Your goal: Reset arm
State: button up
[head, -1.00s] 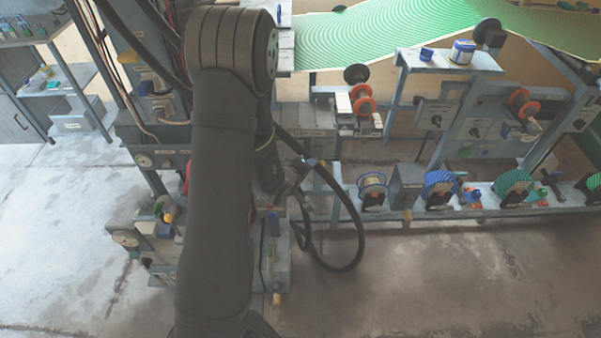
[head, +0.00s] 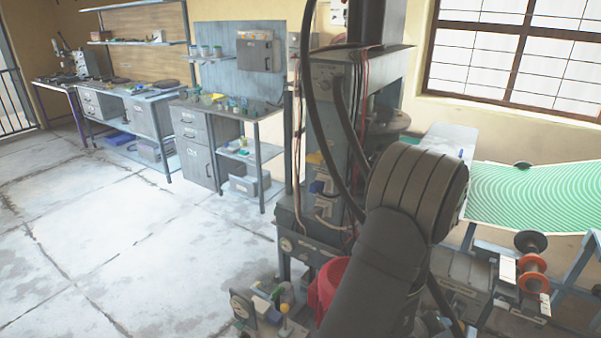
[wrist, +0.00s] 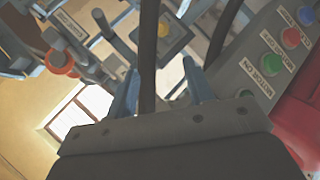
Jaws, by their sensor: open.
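My gripper (wrist: 160,92) shows in the wrist view with its two blue-grey fingers spread apart. It is open, and I see nothing held between the fingers. A dark cable or bar runs up behind the gap between them. In the head view my dark arm rises at the lower right in front of the press (head: 385,65), and the gripper itself is hidden there.
A control panel (wrist: 265,55) with coloured buttons is close on the right in the wrist view. In the head view a red bin (head: 325,285) stands beside my arm. A green patterned sheet (head: 530,205) lies right. Workbenches (head: 195,140) line the back left; floor there is clear.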

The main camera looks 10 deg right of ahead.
aim_at(457, 326)
jog(key=x, duration=1.7)
jog(key=shift+d+f, duration=0.1)
jog(key=shift+f, duration=0.15)
dwell(0.8)
